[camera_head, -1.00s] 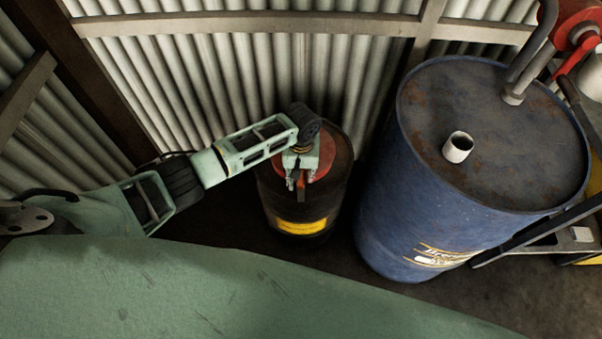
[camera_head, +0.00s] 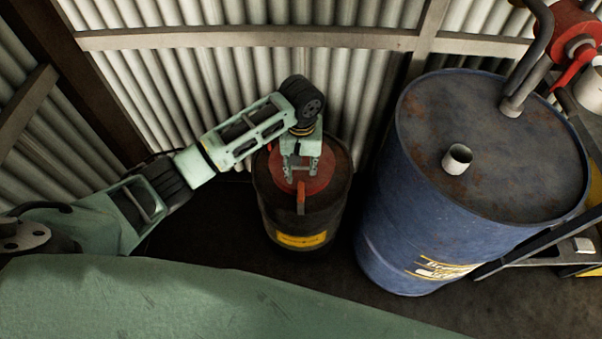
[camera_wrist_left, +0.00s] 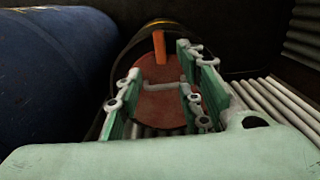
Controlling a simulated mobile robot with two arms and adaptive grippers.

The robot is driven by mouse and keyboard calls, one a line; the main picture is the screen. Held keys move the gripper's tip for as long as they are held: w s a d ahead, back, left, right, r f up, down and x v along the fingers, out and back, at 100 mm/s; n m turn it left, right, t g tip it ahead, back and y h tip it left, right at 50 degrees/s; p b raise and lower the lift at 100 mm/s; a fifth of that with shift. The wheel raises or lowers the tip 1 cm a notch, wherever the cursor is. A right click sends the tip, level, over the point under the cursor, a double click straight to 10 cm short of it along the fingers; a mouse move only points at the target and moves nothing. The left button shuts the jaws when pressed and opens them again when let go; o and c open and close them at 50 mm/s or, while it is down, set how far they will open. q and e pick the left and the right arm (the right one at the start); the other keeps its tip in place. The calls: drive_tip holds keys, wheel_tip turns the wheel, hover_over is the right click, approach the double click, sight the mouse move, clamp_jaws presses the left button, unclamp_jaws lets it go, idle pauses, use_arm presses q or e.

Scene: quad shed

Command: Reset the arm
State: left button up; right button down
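My left arm comes in from the left in the head view. My left gripper (camera_head: 300,174) is over the red lid of a small dark drum (camera_head: 280,214) with a yellow label. In the left wrist view the two green fingers of the gripper (camera_wrist_left: 160,95) stand apart with nothing held between them. The red lid (camera_wrist_left: 161,105) and its orange tab (camera_wrist_left: 159,47) show beyond and between the fingers. I cannot tell whether the fingertips touch the lid. My right gripper is in neither view.
A large blue drum (camera_head: 490,150) stands right of the small drum, with a white cup-like piece (camera_head: 457,158) and a red-handled pump (camera_head: 575,40) on top. A corrugated metal wall (camera_head: 200,90) is close behind. Dark floor lies between the drums and my green body.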

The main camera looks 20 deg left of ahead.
use_arm(q)
drive_tip(key=shift+r, duration=0.35)
drive_tip(key=s+d+f+m+t+h, duration=0.1)
drive_tip(key=s+d+f+m, duration=0.1)
drive_tip(key=s, duration=0.5)
drive_tip(key=s+d+f+m+t+h, duration=0.1)
drive_tip(key=s+d+m, duration=0.15)
drive_tip(key=s, duration=0.45)
drive_tip(key=s+a+r+t+y, duration=0.2)
drive_tip(key=s+a+r, duration=0.1)
drive_tip(key=s+a, duration=0.75)
wheel_tip(320, 180, down, 29)
drive_tip(key=s+g+b, duration=0.1)
drive_tip(key=s+g, duration=0.1)
drive_tip(key=s, duration=0.1)
drive_tip(key=s+a+f+g+b, duration=0.1)
drive_tip(key=s+a+f, duration=0.1)
drive_tip(key=s+f, duration=1.3)
drive_tip(key=shift+s+a+m, duration=0.2)
drive_tip(key=shift+s+m, duration=0.25)
drive_tip(key=shift+s, duration=0.05)
